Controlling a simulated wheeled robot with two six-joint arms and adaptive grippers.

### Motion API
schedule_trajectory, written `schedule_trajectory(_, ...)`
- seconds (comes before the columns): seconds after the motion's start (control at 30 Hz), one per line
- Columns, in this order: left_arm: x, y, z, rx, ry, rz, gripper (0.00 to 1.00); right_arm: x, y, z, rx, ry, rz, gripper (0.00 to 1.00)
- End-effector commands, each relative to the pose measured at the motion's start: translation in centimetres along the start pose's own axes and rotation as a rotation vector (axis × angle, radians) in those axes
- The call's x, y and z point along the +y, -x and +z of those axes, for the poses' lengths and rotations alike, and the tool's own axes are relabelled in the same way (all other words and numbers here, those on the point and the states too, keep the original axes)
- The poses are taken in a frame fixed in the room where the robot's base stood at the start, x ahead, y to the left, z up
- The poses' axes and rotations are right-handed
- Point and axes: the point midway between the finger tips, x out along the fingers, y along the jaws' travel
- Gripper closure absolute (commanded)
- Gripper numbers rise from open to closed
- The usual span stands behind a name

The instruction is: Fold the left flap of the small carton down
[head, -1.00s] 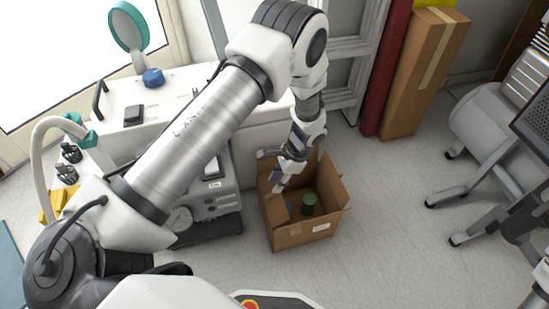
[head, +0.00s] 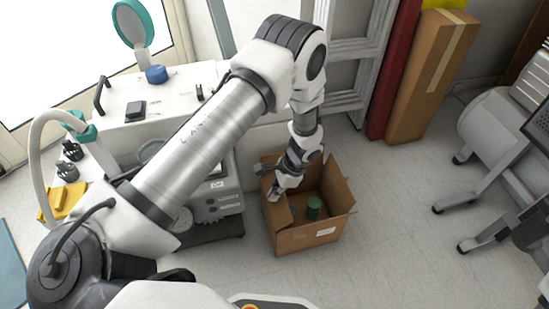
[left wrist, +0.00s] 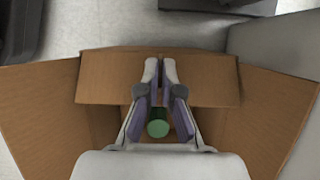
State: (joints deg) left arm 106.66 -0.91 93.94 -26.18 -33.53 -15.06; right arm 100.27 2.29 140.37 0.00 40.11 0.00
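The small carton (head: 300,239) is a brown open box on the floor, right of the grey machine. A green cylinder (head: 313,208) stands inside; it shows between my fingers in the left wrist view (left wrist: 158,128). My left gripper (head: 270,193) is over the carton's left side. In the left wrist view, its fingers (left wrist: 160,66) are nearly together, with nothing visible between them, over the left flap (left wrist: 105,80). Two other flaps spread outward at the sides there. Whether the fingers touch the flap is unclear. My left arm hides part of the carton. My right gripper is not in view.
A white cabinet and grey compressor unit (head: 215,205) stand left of the carton. A tall brown box (head: 430,75) and red post (head: 398,75) are behind right. A wheeled grey unit (head: 500,125) stands at right. The floor right of the carton is clear.

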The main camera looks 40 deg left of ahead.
Motion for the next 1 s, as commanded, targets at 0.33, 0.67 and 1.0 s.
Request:
schedule_trajectory(0.33, 0.0, -0.2, -0.9, -0.133, -0.002, -0.002, 1.0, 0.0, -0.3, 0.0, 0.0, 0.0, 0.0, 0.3)
schedule_trajectory(0.67, 0.0, -1.1, -2.5, -0.369, 0.0, -0.002, 1.0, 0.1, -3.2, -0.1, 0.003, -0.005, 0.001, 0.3)
schedule_trajectory(1.0, 0.0, -1.2, -3.1, -0.537, 0.0, -0.001, 1.0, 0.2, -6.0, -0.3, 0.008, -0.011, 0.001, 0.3)
